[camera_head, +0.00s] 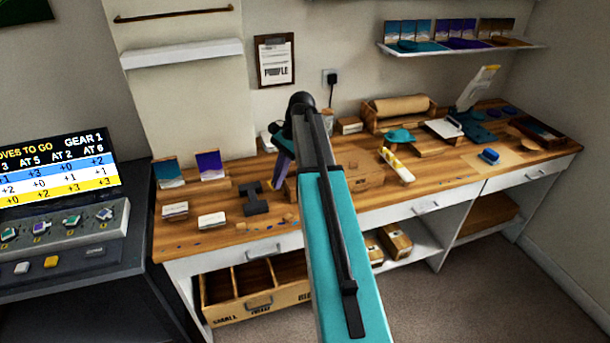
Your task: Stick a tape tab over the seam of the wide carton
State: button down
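A wide brown cardboard carton (362,178) sits on the wooden worktop right of my arm. My teal and black arm rises through the middle of the view and covers the carton's left part. I cannot make out the carton's seam or any tape on it. A slim purple part (283,165) shows just left of my arm, and I cannot tell what it is. My gripper's fingers are not visible. Small tan pieces (290,218) lie near the worktop's front edge by my arm, too small to identify.
A dark grey stand (256,198) and two small white-topped boxes (212,221) stand on the left. A white-and-yellow item (397,165) lies right of the carton. The worktop's front right is fairly clear.

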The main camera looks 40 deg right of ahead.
jog(key=w+a+r+n+g+h, duration=0.1)
jog(key=a+n, duration=0.7)
jog(key=a, duration=1)
jog(key=shift+w+r+g, duration=0.15)
jog(key=shift+w+g, duration=0.55)
jog(key=shift+g, duration=0.2)
